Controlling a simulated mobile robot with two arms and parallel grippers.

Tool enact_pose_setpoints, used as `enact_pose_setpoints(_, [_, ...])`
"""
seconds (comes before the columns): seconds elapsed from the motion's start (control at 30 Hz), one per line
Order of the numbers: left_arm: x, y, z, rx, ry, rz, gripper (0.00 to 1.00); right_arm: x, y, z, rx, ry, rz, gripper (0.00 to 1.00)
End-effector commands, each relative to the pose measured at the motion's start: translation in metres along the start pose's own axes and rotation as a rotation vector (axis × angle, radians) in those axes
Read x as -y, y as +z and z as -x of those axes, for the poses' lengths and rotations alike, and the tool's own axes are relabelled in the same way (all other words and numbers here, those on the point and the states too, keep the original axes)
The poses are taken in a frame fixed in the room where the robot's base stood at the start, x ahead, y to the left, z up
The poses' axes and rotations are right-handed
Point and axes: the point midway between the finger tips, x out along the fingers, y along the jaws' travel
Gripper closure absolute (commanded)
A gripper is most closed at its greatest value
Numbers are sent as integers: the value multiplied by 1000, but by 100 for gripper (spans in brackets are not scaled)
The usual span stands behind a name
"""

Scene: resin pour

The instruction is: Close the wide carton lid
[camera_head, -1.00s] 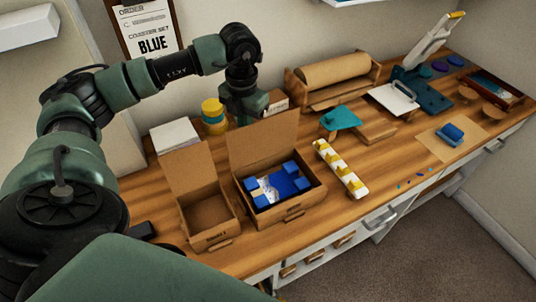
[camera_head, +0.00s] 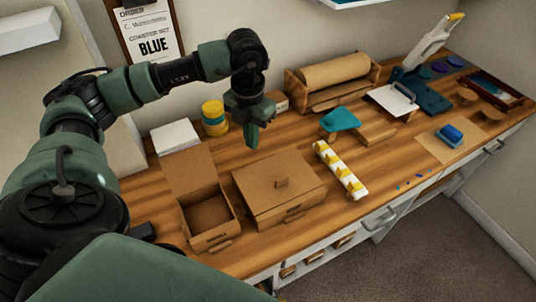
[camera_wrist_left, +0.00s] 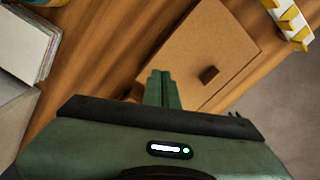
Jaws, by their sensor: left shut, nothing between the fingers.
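The blue contents are hidden under the lid. The lid also shows in the left wrist view (camera_wrist_left: 205,55). My left gripper (camera_head: 252,140) hangs above and behind the back edge of the wide carton, pointing down. Its fingers are together and empty, and they show in front of the lid in the left wrist view (camera_wrist_left: 162,88). My right gripper is not in view.
A narrow carton (camera_head: 209,218) with its lid up stands just left. A white strip with yellow pieces (camera_head: 341,170) lies to the right. Yellow and teal jars (camera_head: 214,117), a paper stack (camera_head: 175,137) and a paper roll holder (camera_head: 333,75) stand behind.

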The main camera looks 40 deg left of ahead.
Motion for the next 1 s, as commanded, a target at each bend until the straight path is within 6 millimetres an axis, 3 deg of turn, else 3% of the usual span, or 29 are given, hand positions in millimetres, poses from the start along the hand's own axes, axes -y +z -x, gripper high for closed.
enact_pose_setpoints(0.63, [1,0,81,2,-2,-1,100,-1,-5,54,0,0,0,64])
enact_pose_setpoints(1.0, [0,0,84,1,-1,-1,100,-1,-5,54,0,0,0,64])
